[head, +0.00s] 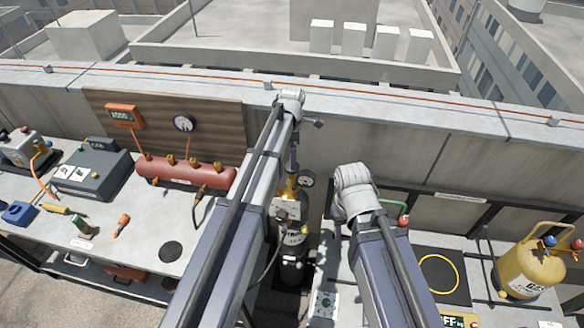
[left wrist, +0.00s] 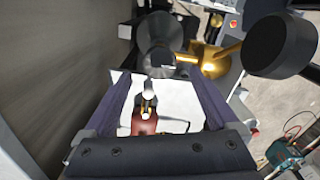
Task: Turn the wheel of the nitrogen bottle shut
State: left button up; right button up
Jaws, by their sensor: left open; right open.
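The nitrogen bottle appears to be the dark cylinder (head: 292,268) standing in the gap between the benches, its brass valve (head: 291,186) and gauge (head: 307,181) on top. Its wheel is hidden behind my left arm in the head view. In the left wrist view, a dark round part (left wrist: 158,42), likely the wheel, lies just beyond the tips of my open left gripper (left wrist: 162,85), beside brass fittings (left wrist: 216,60). Contact cannot be told. My right gripper (head: 345,218) is open, right of the bottle, partly hidden by its own wrist.
The left bench holds a red manifold (head: 190,173) and a grey case (head: 95,170). The right bench holds a yellow cylinder (head: 530,268) and a yellow ring (head: 439,272). A concrete parapet (head: 400,150) runs close behind the bottle.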

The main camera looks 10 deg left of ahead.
pick_arm(q)
notch_tip(320, 180, down, 4)
jog(key=b, duration=0.3)
jog(key=shift+f, duration=0.25)
jog(key=c, duration=1.4)
